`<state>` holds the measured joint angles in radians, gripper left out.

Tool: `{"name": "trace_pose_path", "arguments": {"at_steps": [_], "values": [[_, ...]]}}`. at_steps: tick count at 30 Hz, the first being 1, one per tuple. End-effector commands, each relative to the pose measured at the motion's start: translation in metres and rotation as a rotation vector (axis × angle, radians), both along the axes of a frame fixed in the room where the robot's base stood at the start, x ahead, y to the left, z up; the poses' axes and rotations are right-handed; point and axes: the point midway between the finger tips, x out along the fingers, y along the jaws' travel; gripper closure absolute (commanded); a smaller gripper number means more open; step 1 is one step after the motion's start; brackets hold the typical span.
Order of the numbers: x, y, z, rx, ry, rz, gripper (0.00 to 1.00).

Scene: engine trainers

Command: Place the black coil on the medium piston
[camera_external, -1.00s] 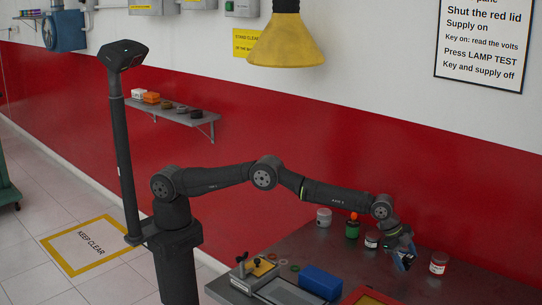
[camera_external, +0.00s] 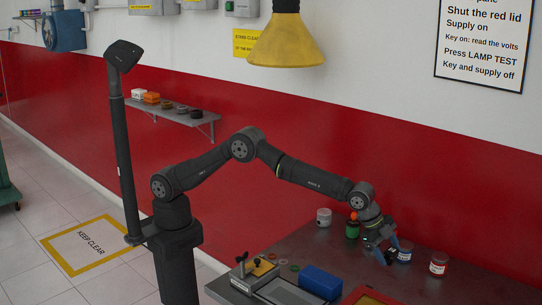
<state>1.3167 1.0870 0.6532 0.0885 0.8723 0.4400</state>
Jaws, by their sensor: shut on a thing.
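My gripper (camera_external: 386,256) is low over the right part of the table, tilted down. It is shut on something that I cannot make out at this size. A dark can with a pale label, seen a second ago, stood where my gripper now covers the view; I cannot tell if it is held or behind. A blue can with a pale label (camera_external: 404,254) stands just right of my gripper. I cannot pick out the medium piston with certainty.
A pale grey can (camera_external: 323,217), a green can with an orange top (camera_external: 352,229) and a red can (camera_external: 438,264) stand along the table. A blue block (camera_external: 321,283), small rings (camera_external: 283,262) and a clamp-like fixture (camera_external: 256,270) lie at the front left.

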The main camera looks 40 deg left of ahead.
Motion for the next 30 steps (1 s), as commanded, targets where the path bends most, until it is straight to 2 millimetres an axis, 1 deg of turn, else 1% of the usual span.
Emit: {"name": "trace_pose_path", "arguments": {"at_steps": [1, 5, 8, 9, 11, 16, 20, 21, 23, 24, 26, 27, 30], "values": [[0.008, 0.007, 0.006, -0.003, -0.001, 0.013, 0.7], [0.032, 0.035, 0.018, -0.003, -0.001, 0.055, 0.7], [0.053, 0.065, 0.029, -0.002, -0.003, 0.095, 0.7], [0.06, 0.079, 0.033, -0.001, -0.003, 0.112, 0.7], [0.072, 0.099, 0.039, -0.002, -0.003, 0.138, 0.7], [0.097, 0.16, 0.052, -0.002, -0.003, 0.208, 0.7], [0.11, 0.209, 0.059, -0.003, -0.003, 0.26, 0.7], [0.113, 0.225, 0.061, -0.003, -0.003, 0.277, 0.7], [0.117, 0.248, 0.063, -0.003, -0.004, 0.3, 0.7], [0.119, 0.264, 0.064, -0.003, -0.002, 0.317, 0.7], [0.12, 0.287, 0.065, -0.004, -0.001, 0.339, 0.7], [0.121, 0.301, 0.065, -0.003, -0.001, 0.353, 0.7], [0.121, 0.333, 0.066, -0.004, 0.0, 0.383, 0.7]]}}
